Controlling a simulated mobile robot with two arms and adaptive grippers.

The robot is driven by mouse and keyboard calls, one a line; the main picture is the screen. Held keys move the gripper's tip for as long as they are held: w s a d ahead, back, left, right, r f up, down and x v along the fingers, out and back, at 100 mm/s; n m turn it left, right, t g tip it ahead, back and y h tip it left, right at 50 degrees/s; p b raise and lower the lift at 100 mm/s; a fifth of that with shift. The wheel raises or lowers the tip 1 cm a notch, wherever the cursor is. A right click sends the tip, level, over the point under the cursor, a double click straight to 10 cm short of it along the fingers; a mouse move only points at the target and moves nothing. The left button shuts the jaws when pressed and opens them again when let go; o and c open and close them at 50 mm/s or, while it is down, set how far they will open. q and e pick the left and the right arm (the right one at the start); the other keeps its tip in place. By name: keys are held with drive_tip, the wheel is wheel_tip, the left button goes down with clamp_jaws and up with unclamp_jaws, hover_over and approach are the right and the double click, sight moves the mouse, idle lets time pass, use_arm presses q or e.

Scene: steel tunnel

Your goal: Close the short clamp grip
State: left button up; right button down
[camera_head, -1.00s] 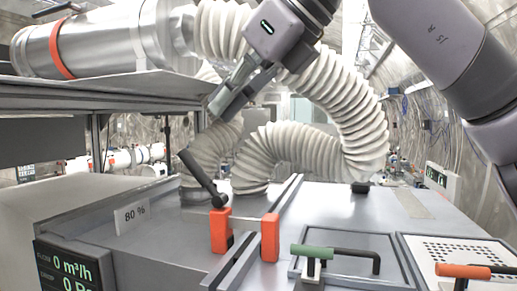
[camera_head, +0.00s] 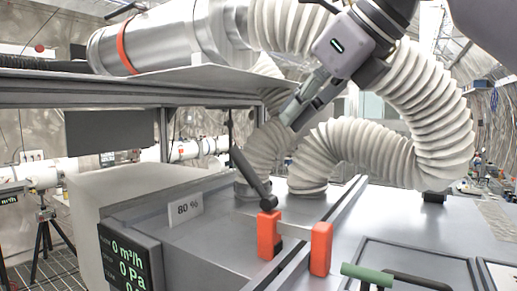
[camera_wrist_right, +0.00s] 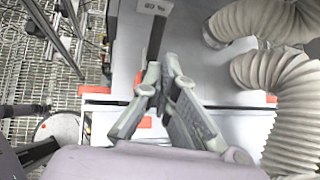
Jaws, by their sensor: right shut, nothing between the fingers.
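A dark lever (camera_head: 251,174) stands tilted to the left on the grey box top, its foot at a clamp with two orange blocks (camera_head: 268,234). I take it for the clamp grip. My right gripper (camera_head: 289,117) is above and to the right of the lever's upper end, apart from it in the head view. Its fingers are shut and empty. In the right wrist view, a dark bar (camera_wrist_right: 156,38), likely the lever, shows just beyond the shut fingertips (camera_wrist_right: 161,60); I cannot tell the gap. My left gripper is not in view.
Thick white ribbed hoses (camera_head: 375,150) rise behind the clamp. A metal shelf (camera_head: 180,92) with a silver pipe overhangs on the left. A green-handled grip (camera_head: 366,273) is at the front right.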

drive_tip(key=p, duration=0.3)
hover_over(257, 177)
drive_tip(key=f, duration=0.6)
drive_tip(key=shift+s+d, duration=0.2)
drive_tip(key=shift+s, duration=0.05)
drive_tip(key=shift+w+a+f, duration=0.2)
drive_tip(key=shift+w+f, duration=0.05)
drive_tip(key=shift+f, duration=0.2)
